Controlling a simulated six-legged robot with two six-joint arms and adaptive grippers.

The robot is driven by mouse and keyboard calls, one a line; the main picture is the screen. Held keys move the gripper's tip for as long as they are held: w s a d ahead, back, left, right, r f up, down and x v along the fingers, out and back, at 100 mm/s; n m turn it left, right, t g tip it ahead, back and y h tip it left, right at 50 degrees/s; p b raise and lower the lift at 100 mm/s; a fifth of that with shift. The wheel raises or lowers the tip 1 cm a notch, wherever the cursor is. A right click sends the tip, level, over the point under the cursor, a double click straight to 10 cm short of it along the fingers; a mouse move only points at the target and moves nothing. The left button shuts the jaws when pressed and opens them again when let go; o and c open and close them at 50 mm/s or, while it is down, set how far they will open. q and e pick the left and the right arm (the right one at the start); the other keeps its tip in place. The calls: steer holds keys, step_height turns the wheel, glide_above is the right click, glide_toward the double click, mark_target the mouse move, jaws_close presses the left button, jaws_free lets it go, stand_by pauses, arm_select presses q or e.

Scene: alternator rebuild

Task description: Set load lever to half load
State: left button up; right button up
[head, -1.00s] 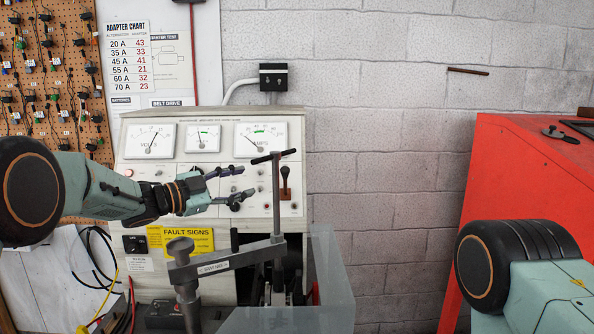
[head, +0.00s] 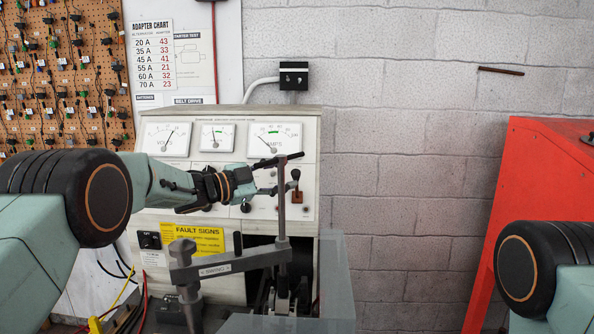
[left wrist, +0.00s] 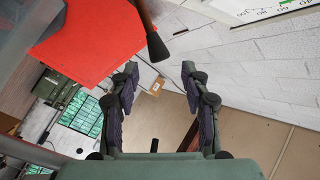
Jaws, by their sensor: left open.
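The load lever (head: 296,176) is on the right of the test bench's front panel, with a dark handle standing roughly upright above a red-brown base. My left gripper (head: 282,181) is open beside the lever, partly hidden behind the clamp's post. In the left wrist view, the open fingers (left wrist: 160,69) have nothing between their pads. A dark flared rod, apparently the lever (left wrist: 151,32), ends just beyond the fingertips, between their lines. Contact is not visible. My right gripper is out of view; only part of that arm shows at lower right.
A grey clamp (head: 281,215) with a T-bar stands in front of the panel, close to my left gripper. A clear guard (head: 337,280) is below right. Gauges (head: 273,139) sit above. A red cabinet (head: 540,190) is at right, with open space between.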

mark_target(293, 173)
arm_select(q)
steer(key=w+d, duration=0.1)
steer(key=w+d+f, duration=0.1)
steer(key=shift+w+d, duration=0.35)
steer(key=shift+w, duration=0.45)
steer(key=shift+s+d+r, duration=0.3)
steer(key=shift+s+r, duration=0.1)
steer(key=shift+s, duration=0.1)
steer(key=shift+d, duration=0.2)
steer(key=shift+w+f, duration=0.3)
steer(key=shift+w, duration=0.15)
steer(key=shift+w+a+f, duration=0.1)
steer(key=shift+w+a, duration=0.05)
steer(key=shift+a, duration=0.1)
steer(key=c, duration=0.3)
steer(key=shift+s+d+r, duration=0.1)
steer(key=shift+s+r, duration=0.25)
steer(key=shift+s, duration=0.1)
steer(key=c, duration=0.5)
steer(key=shift+w, duration=0.15)
jaws_close()
